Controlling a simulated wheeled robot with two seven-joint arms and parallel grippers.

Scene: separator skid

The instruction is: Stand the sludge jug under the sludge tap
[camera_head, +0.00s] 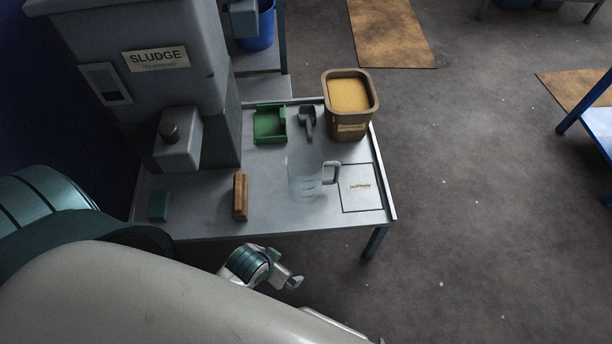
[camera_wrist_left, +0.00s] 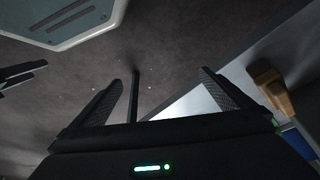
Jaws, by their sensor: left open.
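The sludge jug (camera_head: 304,172) is a clear jug standing upright on the table, its handle pointing right. It stands left of a framed, labelled square (camera_head: 362,188). A grey separator housing (camera_head: 157,62) labelled SLUDGE stands at the left, with a box and dark round knob (camera_head: 170,132) low on its front; I cannot make out a tap spout. My left gripper (camera_head: 291,281) is off the table's front edge, apart from the jug. In the left wrist view its two fingers (camera_wrist_left: 168,88) are open and empty.
A brown tub (camera_head: 349,125) with yellow contents, a grey scoop (camera_head: 307,119) and a green tray (camera_head: 269,136) stand at the back. A wooden block (camera_head: 240,198) and a small green block (camera_head: 159,206) lie near the front edge.

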